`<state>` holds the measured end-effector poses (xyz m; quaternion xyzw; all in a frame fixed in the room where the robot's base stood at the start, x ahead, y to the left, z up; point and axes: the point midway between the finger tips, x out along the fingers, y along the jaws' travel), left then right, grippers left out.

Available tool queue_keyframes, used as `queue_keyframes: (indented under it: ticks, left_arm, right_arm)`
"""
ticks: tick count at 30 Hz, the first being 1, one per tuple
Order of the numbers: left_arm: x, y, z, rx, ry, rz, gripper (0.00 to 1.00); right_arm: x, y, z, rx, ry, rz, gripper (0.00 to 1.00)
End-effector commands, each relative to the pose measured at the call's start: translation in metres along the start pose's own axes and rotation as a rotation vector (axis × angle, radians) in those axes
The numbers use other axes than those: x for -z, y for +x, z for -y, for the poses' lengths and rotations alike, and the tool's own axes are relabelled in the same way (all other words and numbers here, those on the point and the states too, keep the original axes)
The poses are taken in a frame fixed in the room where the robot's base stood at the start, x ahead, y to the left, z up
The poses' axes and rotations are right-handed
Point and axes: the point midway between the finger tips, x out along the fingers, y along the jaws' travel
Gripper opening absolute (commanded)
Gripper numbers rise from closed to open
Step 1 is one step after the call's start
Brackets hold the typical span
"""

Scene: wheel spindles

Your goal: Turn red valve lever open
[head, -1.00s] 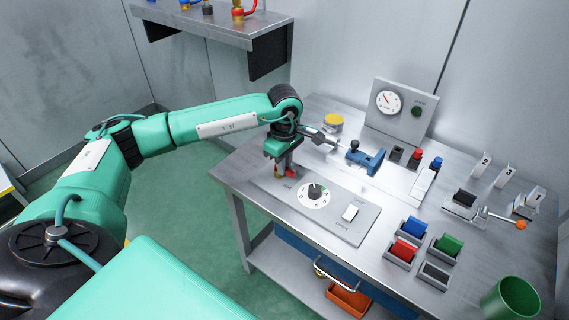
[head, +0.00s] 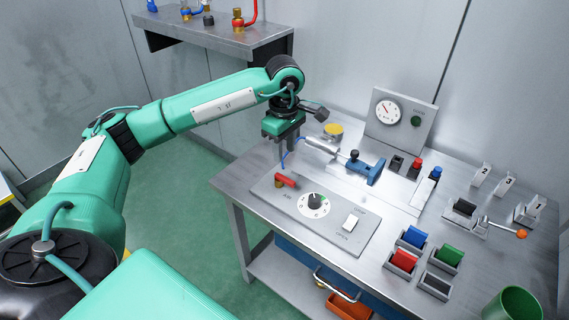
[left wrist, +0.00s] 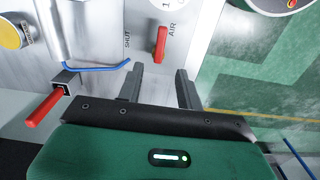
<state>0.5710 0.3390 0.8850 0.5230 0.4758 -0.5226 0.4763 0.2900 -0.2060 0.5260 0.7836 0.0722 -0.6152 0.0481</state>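The red valve lever (head: 286,180) sits at the left end of the grey panel (head: 331,226) on the bench, on a brass-coloured base. In the left wrist view the red lever (left wrist: 160,43) stands between the printed words SHUT and AIR. My left gripper (head: 284,156) hangs above the lever, apart from it. In the left wrist view my left gripper (left wrist: 160,76) shows two separated fingers with nothing between them, and the lever lies beyond their tips. My right gripper is not in view.
The panel also bears a dial (head: 313,204) and a white switch (head: 351,220). Behind are a silver cylinder tool (head: 320,145), a blue clamp (head: 366,168) and a gauge board (head: 400,118). Coloured blocks in holders stand to the right. A wall shelf (head: 215,38) carries other valves.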

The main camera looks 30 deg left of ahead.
Motion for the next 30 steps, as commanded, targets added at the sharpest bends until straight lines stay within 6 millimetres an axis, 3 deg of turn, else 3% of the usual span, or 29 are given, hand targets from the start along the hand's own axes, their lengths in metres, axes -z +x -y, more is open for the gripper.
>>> queue_keyframes:
  ticks: [3,9,30]
  left_arm:
    - [0.0,-0.023,0.0,-0.003,0.001,0.0,0.36]
    - [0.0,-0.043,0.0,-0.001,0.0,0.0,0.36]
    - [0.0,-0.046,0.0,0.0,0.0,0.0,0.36]
  right_arm:
    - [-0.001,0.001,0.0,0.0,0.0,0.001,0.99]
    - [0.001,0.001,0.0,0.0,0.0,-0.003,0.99]
    - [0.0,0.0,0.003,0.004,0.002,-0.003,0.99]
